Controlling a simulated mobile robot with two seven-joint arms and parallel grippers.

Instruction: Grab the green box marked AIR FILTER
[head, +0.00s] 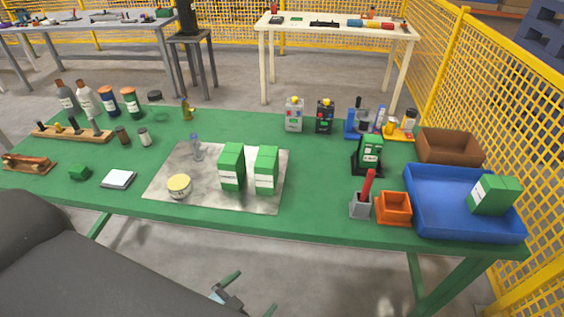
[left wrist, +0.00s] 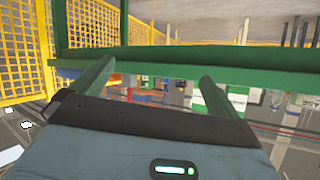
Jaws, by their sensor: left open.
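Two green boxes with white label bands stand side by side on a grey metal sheet (head: 215,200) in the head view: a left one (head: 232,167) and a right one (head: 266,171). A third green box (head: 493,195) with a white label lies tilted in the blue tray (head: 463,228) at the right. The lettering is too small to read, so I cannot tell which is marked AIR FILTER. My left gripper (head: 252,293) is open and empty, below the table's front edge in the head view. Its spread fingers also show in the left wrist view (left wrist: 150,72). My right gripper is not in view.
The green table (head: 320,220) has its front edge between my left gripper and the boxes. A round tin (head: 179,186), a red-handled tool in a grey holder (head: 362,200) and an orange bin (head: 394,208) stand near the front. Yellow mesh fencing (head: 490,110) is at the right.

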